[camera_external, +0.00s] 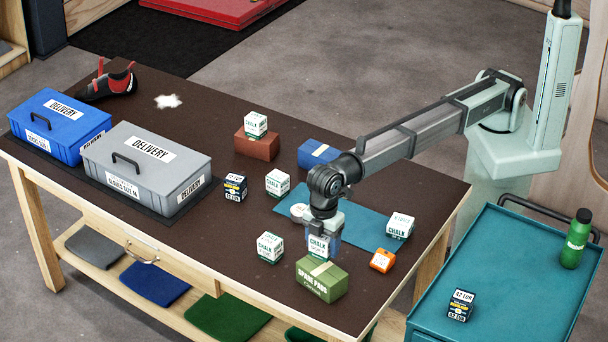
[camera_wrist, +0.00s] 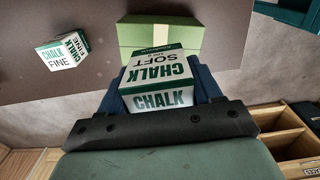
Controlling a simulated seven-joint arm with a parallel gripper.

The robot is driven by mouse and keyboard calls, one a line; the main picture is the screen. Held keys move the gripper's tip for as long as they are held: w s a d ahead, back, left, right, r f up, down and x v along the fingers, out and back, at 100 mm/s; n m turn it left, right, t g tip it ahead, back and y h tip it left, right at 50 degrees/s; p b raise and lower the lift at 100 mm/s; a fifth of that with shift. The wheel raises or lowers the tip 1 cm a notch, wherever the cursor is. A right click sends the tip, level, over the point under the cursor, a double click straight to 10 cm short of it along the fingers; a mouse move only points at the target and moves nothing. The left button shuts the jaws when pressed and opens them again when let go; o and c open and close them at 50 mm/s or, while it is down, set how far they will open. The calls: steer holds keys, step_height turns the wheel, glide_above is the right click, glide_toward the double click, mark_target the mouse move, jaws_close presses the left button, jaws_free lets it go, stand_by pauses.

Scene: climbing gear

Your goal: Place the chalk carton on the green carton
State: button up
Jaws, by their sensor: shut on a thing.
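My gripper (camera_external: 324,228) points down and is shut on a white and green chalk carton (camera_external: 318,246), above or at the back edge of the green carton (camera_external: 318,285). In the wrist view the held chalk carton (camera_wrist: 158,80) reads "CHALK SOFT" and sits between the blue fingers. The green carton (camera_wrist: 160,35), with a pale band, shows just beyond it. The green carton lies on the brown table near its front edge. I cannot tell whether the two cartons touch.
Another chalk carton (camera_external: 270,247), marked "FINE" in the wrist view (camera_wrist: 62,51), stands left of the green carton. A small orange box (camera_external: 382,260) and a chalk carton (camera_external: 400,226) stand to the right. More chalk cartons stand farther back, one on a brown box (camera_external: 257,146).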

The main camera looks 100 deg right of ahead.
mark_target(322, 268)
steer(key=shift+f, duration=2.55)
steer(key=shift+f, duration=0.2)
steer(key=o, duration=1.1)
step_height(322, 268, up, 12)
steer(key=shift+r, duration=0.2)
steer(key=shift+o, duration=0.5)
